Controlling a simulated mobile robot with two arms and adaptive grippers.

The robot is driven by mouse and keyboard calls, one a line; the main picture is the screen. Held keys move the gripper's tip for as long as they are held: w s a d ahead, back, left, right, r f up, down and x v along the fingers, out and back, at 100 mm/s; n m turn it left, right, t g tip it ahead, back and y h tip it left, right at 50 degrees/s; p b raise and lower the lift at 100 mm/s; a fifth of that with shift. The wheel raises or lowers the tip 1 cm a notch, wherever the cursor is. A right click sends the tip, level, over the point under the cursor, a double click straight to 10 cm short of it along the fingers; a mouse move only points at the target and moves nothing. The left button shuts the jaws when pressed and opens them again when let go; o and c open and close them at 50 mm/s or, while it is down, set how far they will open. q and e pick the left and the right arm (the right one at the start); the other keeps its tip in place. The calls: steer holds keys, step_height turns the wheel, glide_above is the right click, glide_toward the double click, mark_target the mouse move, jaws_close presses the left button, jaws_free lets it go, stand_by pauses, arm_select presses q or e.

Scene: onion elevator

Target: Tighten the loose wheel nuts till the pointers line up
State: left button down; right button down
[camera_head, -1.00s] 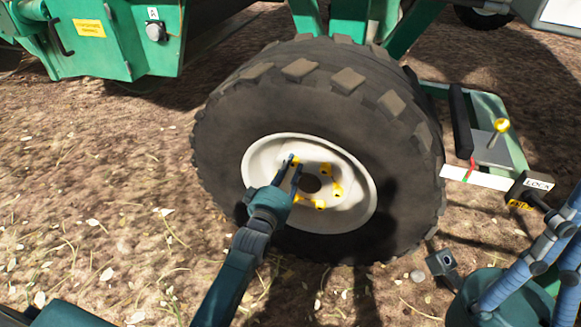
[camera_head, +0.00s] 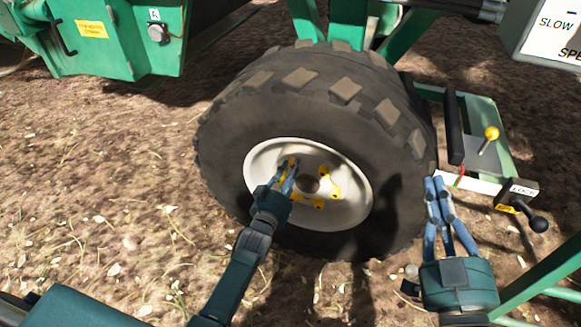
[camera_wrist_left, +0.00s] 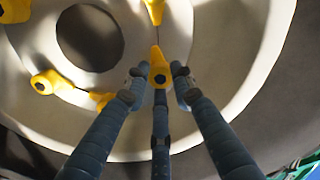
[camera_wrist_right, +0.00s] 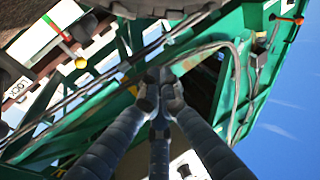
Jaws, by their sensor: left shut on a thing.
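The big wheel has a pale rim (camera_head: 350,215) with a dark centre hole and several yellow nut pointers (camera_head: 333,188) around it. In the left wrist view, yellow pointers (camera_wrist_left: 52,82) sit around the hole and point in differing directions. My left gripper (camera_head: 288,166) is at the rim's left part. In the left wrist view its fingers are shut around one yellow nut pointer (camera_wrist_left: 158,70), whose tip points up in the picture, towards another pointer (camera_wrist_left: 155,10). My right gripper (camera_head: 436,183) is right of the tyre, its fingertips together and empty, also in the right wrist view (camera_wrist_right: 160,88).
The tyre (camera_head: 290,110) stands on bare soil. Right of it are a green frame with a yellow-knobbed lever (camera_head: 490,134) and a LOCK box (camera_head: 517,192). A SLOW panel (camera_head: 550,30) is top right. A green cabinet (camera_head: 115,40) stands back left.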

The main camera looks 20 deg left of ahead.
arm_select(q)
steer(key=shift+a+m, duration=0.1)
steer(key=shift+m, duration=1)
arm_select(e)
steer(key=shift+w+d+f+g, duration=0.15)
steer(key=shift+f+g, duration=0.65)
steer(key=shift+f, duration=0.8)
arm_select(q)
steer(key=c, duration=1.5)
jaws_free()
steer(key=s, duration=1.2)
steer(key=shift+a, duration=0.2)
